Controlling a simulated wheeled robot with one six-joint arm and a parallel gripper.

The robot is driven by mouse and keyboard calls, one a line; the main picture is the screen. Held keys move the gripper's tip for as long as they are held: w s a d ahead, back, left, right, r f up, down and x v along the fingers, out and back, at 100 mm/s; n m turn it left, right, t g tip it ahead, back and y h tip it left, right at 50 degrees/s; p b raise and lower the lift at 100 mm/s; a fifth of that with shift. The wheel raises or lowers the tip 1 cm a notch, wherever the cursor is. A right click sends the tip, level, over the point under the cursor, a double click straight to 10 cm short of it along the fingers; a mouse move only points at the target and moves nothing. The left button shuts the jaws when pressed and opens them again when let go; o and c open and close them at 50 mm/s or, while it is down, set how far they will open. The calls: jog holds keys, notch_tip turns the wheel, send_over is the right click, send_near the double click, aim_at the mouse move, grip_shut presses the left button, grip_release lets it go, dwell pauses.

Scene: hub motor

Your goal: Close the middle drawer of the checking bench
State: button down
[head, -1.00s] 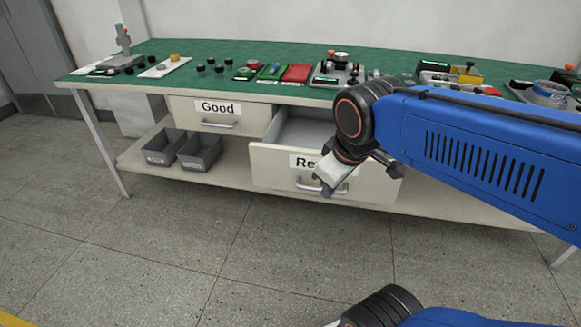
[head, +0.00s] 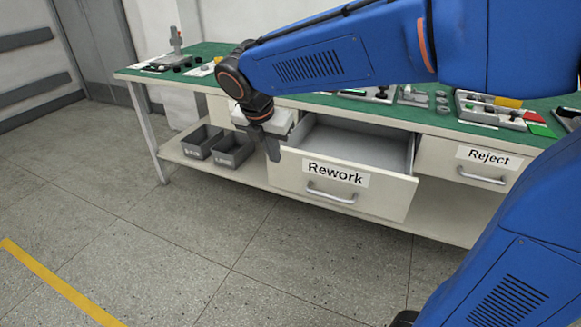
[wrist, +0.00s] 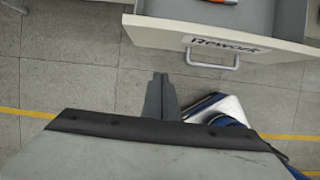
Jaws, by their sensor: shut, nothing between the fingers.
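The middle drawer (head: 338,188), labelled "Rework", is pulled out from the checking bench (head: 440,205). Its bar handle (head: 331,194) is on the front panel, and its grey inside shows from above. In the wrist view the drawer front (wrist: 215,38) and its handle (wrist: 212,62) lie at the top right, with an orange and grey item partly seen inside. My gripper (head: 274,148) is shut and empty, pointing down by the left end of the drawer front. In the wrist view my gripper's fingers (wrist: 161,95) show below and left of the handle, apart from it.
The "Reject" drawer (head: 484,168) at the right is shut. Two grey bins (head: 218,146) stand on the lower shelf at the left. Parts and fixtures sit on the green top (head: 430,118). The floor (head: 190,240) before the bench is clear.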

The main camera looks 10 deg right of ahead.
aim_at(285, 165)
jog(key=x, duration=0.3)
jog(key=w+x, duration=0.1)
jog(key=x, duration=0.3)
jog(key=d+x, duration=0.1)
jog(key=x, duration=0.3)
jog(key=shift+w+r, duration=0.35)
jog(key=shift+r, duration=0.1)
jog(key=shift+w+d, duration=0.45)
jog(key=shift+w, duration=0.2)
